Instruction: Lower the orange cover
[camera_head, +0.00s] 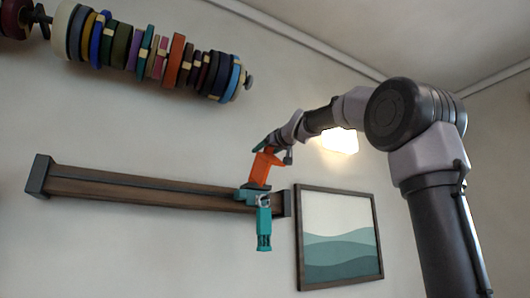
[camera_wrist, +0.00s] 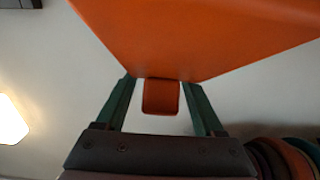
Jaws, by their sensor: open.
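The orange cover (camera_head: 262,170) stands raised and tilted above a teal carriage (camera_head: 247,192) on the wall rail. In the wrist view its broad orange face (camera_wrist: 195,35) fills the top, with a small orange tab (camera_wrist: 160,97) below it. My gripper (camera_wrist: 160,84) is open, with one green finger on each side of the tab. Gaps show between the fingers and the tab; the fingertips end by the broad face, and I cannot tell whether they touch it. In the head view my gripper (camera_head: 270,145) is at the cover's upper end, small and partly hidden.
A dark wooden rail (camera_head: 140,191) runs along the wall, with a teal hanging part (camera_head: 264,230) below the carriage. A framed wave picture (camera_head: 340,238) hangs at right. A rod of coloured discs (camera_head: 135,50) is at upper left. A lit lamp (camera_head: 340,140) is behind my arm.

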